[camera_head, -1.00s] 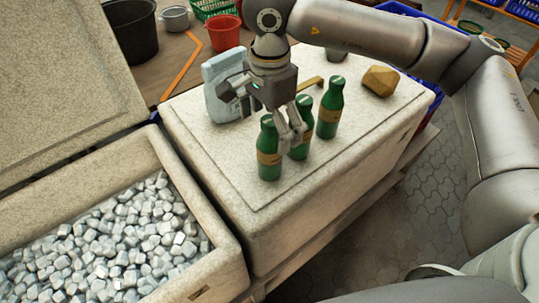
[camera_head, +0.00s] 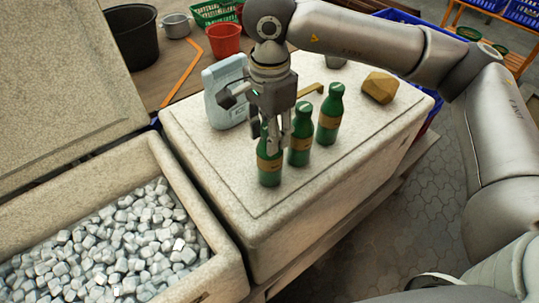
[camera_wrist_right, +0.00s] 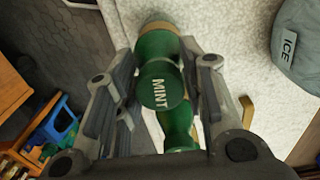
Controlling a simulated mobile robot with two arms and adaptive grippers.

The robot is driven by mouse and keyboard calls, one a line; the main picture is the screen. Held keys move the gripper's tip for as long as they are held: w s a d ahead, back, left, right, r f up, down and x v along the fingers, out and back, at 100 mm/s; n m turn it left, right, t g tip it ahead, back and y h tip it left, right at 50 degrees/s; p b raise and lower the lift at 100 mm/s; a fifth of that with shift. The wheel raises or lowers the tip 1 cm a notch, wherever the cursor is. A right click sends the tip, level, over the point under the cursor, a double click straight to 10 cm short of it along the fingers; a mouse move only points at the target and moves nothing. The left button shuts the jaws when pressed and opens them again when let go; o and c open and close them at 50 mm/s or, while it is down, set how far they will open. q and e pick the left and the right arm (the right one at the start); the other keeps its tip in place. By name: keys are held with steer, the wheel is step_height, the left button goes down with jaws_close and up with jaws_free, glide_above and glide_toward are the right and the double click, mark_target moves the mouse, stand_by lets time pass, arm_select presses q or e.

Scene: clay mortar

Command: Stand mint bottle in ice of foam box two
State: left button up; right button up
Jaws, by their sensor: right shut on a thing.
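Three green bottles with tan bands stand upright in a row on a closed foam box lid (camera_head: 300,205). My right gripper (camera_head: 279,148) is shut on the nearest bottle (camera_head: 269,170) from above. In the right wrist view, the cap of this mint bottle (camera_wrist_right: 160,84) reads MINT, between the fingers (camera_wrist_right: 158,98). The middle bottle (camera_head: 301,145) and far bottle (camera_head: 331,115) stand apart from it. An open foam box (camera_head: 215,262) at left holds ice cubes (camera_head: 105,248); I cannot read a box number. My left gripper is not in view.
A pale blue container (camera_head: 218,100) stands behind the gripper and reads ICE in the right wrist view (camera_wrist_right: 298,45). A yellow-brown block (camera_head: 380,87) sits at the lid's far right. The raised lid (camera_head: 60,80) stands behind the open box.

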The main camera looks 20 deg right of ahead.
step_height(320, 180, up, 19)
steer(key=p, duration=0.9)
steer(key=shift+f, duration=0.15)
